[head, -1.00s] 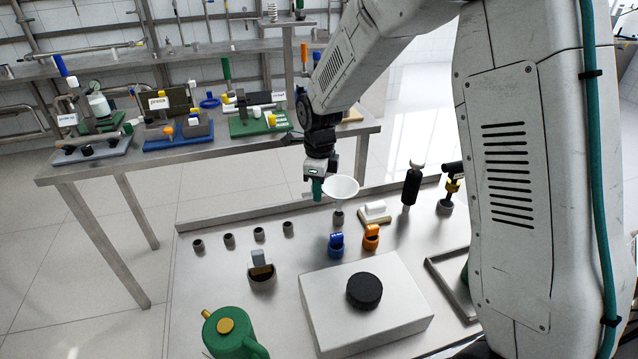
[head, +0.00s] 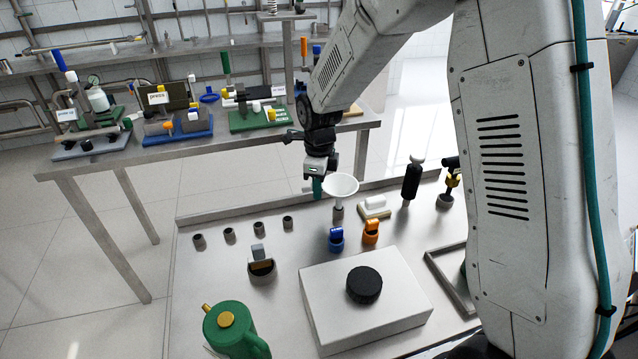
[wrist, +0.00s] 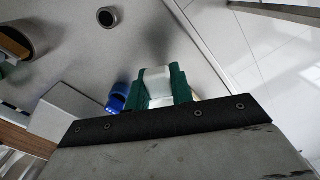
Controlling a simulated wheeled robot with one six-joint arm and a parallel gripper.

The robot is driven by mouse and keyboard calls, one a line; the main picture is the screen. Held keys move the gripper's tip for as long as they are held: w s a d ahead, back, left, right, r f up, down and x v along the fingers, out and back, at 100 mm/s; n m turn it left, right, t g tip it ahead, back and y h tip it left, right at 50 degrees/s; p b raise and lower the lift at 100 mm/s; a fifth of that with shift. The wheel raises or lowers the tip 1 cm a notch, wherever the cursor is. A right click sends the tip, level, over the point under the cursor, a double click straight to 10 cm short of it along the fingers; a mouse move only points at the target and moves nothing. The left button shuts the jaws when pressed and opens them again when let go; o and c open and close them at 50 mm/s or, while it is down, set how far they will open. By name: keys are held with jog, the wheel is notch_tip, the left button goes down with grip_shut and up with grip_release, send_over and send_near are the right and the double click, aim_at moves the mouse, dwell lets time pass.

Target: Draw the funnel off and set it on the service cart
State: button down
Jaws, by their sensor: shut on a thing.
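The white funnel (head: 342,185) stands upright, mouth up, over a small grey holder (head: 338,213) near the back of the foreground steel worktop (head: 215,285). My gripper (head: 318,186), with green fingers, is at the funnel's left side, shut on it. In the wrist view the green fingers (wrist: 166,86) have a white part of the funnel (wrist: 157,84) between them. The funnel's lower end is small in the head view, and I cannot tell whether it is clear of the holder. No surface is marked as the service cart.
Right of the funnel are a white block (head: 374,206), a black-handled tool (head: 412,180) and an orange holder (head: 371,232). A blue holder (head: 336,240) stands in front. A white box (head: 400,310) and green jug (head: 235,332) are nearer. Behind left is a loaded steel bench (head: 60,174).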

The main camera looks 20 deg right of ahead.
jog(key=shift+f, duration=0.1)
jog(key=shift+f, duration=1.4)
jog(key=c, duration=1.1)
grip_release()
